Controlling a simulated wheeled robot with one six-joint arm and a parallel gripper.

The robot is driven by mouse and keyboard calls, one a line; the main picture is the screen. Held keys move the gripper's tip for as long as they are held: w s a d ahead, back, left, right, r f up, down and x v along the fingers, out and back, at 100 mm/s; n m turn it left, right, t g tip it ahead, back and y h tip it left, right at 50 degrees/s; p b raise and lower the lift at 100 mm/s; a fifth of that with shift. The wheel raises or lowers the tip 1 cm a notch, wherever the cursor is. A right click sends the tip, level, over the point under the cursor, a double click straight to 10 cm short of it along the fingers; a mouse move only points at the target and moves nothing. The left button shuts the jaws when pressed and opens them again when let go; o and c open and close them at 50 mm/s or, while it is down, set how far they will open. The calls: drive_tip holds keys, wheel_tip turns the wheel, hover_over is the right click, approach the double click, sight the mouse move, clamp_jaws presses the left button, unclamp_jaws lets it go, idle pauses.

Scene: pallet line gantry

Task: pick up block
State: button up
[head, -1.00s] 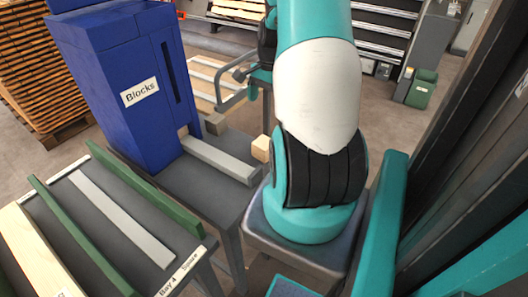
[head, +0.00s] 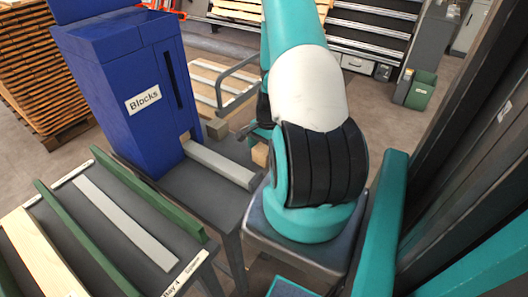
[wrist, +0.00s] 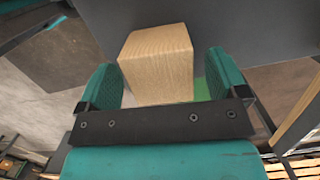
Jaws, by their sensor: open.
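A light wooden block (wrist: 157,62) sits between the two fingers of my gripper (wrist: 160,70) in the wrist view. The fingers are apart, one on each side of the block, and a gap shows on the left. In the head view a pale block (head: 260,154) shows at the table's far right edge, partly hidden by my arm. My gripper is mostly hidden behind my arm in the head view.
A tall blue dispenser labelled Blocks (head: 130,90) stands on the grey table (head: 200,190), with a pale rail (head: 218,164) running from its base. A rack with green rails (head: 150,195) is at front left. A green bin (head: 422,92) stands at back right.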

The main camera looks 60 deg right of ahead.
sight(264, 148)
drive_tip(key=shift+a+f, duration=0.15)
drive_tip(key=shift+f, duration=0.9)
drive_tip(key=c, duration=1)
drive_tip(key=shift+r, duration=0.1)
wheel_tip(264, 148, up, 20)
drive_tip(key=shift+f+b, duration=0.1)
drive_tip(key=shift+b, duration=0.8)
